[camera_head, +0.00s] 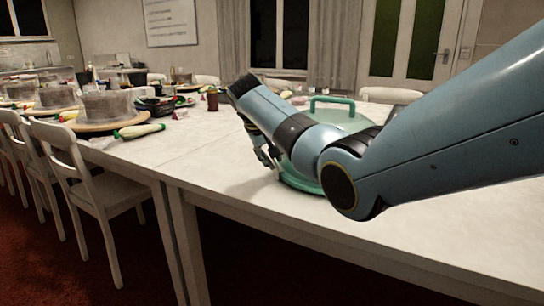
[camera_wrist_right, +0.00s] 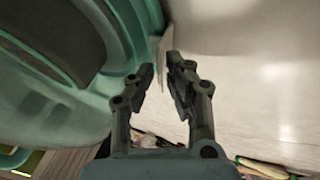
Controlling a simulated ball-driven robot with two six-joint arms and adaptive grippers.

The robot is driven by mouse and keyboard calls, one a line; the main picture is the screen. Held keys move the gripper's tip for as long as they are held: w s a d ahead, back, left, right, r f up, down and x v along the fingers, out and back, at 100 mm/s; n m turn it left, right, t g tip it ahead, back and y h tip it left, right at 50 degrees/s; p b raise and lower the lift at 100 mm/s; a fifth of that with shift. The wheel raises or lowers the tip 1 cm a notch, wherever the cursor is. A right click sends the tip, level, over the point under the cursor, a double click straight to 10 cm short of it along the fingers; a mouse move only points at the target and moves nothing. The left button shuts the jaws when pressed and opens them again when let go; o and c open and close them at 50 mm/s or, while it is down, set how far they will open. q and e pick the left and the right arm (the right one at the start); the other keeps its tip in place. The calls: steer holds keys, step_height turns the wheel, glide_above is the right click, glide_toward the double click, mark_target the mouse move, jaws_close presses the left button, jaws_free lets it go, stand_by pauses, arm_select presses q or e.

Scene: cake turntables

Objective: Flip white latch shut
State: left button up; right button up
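A green cake carrier with a domed lid and top handle (camera_head: 333,103) stands on the white table, partly hidden behind my right arm. It fills the left of the right wrist view (camera_wrist_right: 60,110). A thin white latch (camera_wrist_right: 163,52) sticks out from the carrier's rim in that view. It looks swung outward, and I cannot make it out in the head view. My right gripper (camera_head: 267,158) is low beside the carrier's left side. In the wrist view its fingers (camera_wrist_right: 162,82) are apart, with the latch at the gap between their tips; contact is unclear. My left gripper is not in view.
The white table (camera_head: 215,155) is clear left of the carrier. Farther left are cakes on turntables (camera_head: 107,108), a green-and-white piping bag (camera_head: 139,131) and a dark red cup (camera_head: 212,101). White chairs (camera_head: 90,185) line the near side.

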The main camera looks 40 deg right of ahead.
steer(key=shift+r, duration=0.1)
steer(key=shift+a+r, duration=0.15)
steer(key=shift+r, duration=0.1)
steer(key=v, duration=1.1)
steer(key=shift+a, duration=0.15)
steer(key=shift+s, duration=0.1)
